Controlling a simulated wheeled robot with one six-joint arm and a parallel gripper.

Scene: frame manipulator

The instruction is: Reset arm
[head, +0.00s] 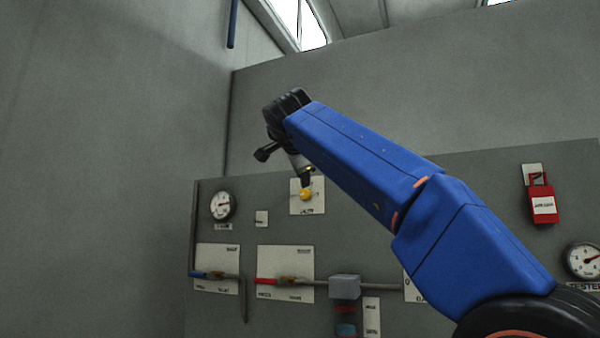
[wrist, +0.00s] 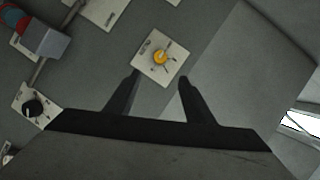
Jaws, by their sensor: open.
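My blue arm (head: 365,150) reaches from the lower right up to the left across the head view. My gripper (head: 303,180) hangs from its end in front of the grey panel, near a yellow knob (head: 306,194) on a white plate. In the wrist view my gripper (wrist: 158,88) shows two dark fingers spread apart with nothing between them. The yellow knob (wrist: 160,57) on its plate lies beyond the fingertips, in line with the gap. In the head view the fingertips overlap the knob's area, so contact cannot be told there.
The grey panel (head: 450,180) carries a left gauge (head: 222,205), a right gauge (head: 581,260), a red padlock tag (head: 542,203), a blue-handled valve (head: 207,275), a red-handled valve (head: 268,281) and a grey box (head: 345,287). A plain wall (head: 110,170) stands at left.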

